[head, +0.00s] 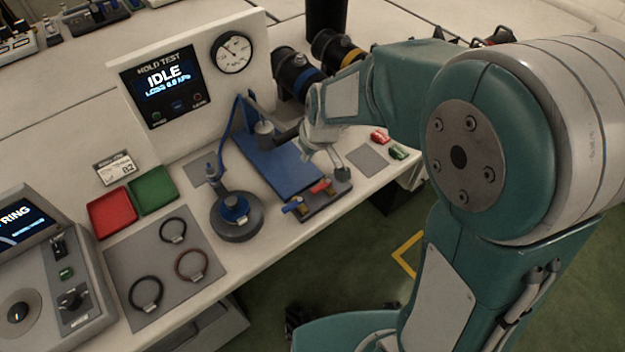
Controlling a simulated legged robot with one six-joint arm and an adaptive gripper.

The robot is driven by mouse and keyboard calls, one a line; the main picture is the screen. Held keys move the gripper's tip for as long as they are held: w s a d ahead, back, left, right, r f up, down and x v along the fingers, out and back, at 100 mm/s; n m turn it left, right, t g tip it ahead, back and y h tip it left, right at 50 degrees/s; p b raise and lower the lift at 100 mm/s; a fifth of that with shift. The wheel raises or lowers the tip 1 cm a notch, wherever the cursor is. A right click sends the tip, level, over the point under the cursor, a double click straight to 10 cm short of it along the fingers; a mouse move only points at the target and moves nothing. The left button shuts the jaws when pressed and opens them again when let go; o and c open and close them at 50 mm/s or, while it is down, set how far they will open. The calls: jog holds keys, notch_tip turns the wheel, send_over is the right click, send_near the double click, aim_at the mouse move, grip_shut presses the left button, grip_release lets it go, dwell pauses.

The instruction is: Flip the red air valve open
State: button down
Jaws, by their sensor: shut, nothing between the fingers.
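The red air valve lever (320,187) sits on a small grey valve block (318,203) at the front edge of the bench, right of centre. A blue lever (292,206) sits on the same block to its left. My gripper (339,170) points down just above and to the right of the red lever. It is shut with nothing in it. I cannot tell from this view whether its tips touch the block. My arm comes in from the right and hides part of the bench behind.
A blue fixture (275,165) with a grey cylinder (264,134) stands behind the block. A round dark base (237,217) with a blue top is to the left. The panel screen (165,85) reads IDLE. Red (112,212) and green (153,190) trays and several rings lie further left.

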aim_at(321, 187)
jog(key=x, duration=1)
jog(key=shift+f, duration=0.1)
jog(key=s+d, duration=0.2)
jog(key=shift+s, duration=0.25)
jog(key=shift+s+d, duration=0.35)
jog(key=shift+s, duration=0.05)
jog(key=shift+a, duration=0.2)
